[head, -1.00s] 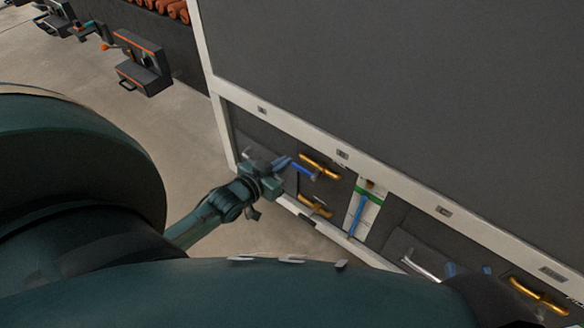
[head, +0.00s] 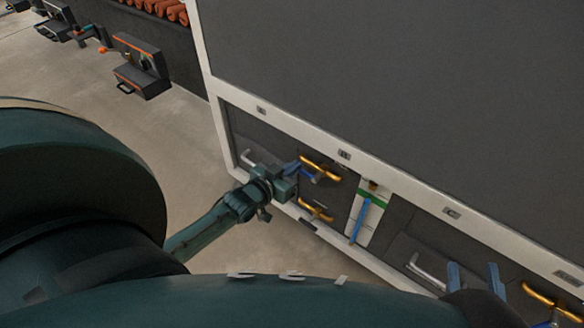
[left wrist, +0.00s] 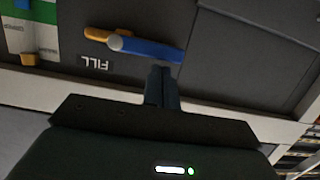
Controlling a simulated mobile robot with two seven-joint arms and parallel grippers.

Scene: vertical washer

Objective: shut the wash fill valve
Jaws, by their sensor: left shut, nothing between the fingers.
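The fill valve is a blue lever handle (left wrist: 145,50) on a yellow pipe fitting (left wrist: 97,34), above an upside-down FILL label (left wrist: 96,63) in the left wrist view. In the head view, part of the blue handle (head: 314,178) shows beside the upper yellow pipe (head: 321,168). My left gripper (head: 298,166) is shut and empty at the handle. In the left wrist view, its fingertips (left wrist: 162,70) are at the handle's right end; I cannot tell if they touch. My right gripper (head: 473,275) is low at the right with its blue-grey fingers apart.
A white-framed dark washer cabinet (head: 400,90) fills the right. Its lower recess holds a second yellow pipe (head: 316,210), a white-and-green panel with a blue bar (head: 358,220) and a silver handle (head: 427,273). A grey box (head: 141,67) stands at upper left. The floor between is clear.

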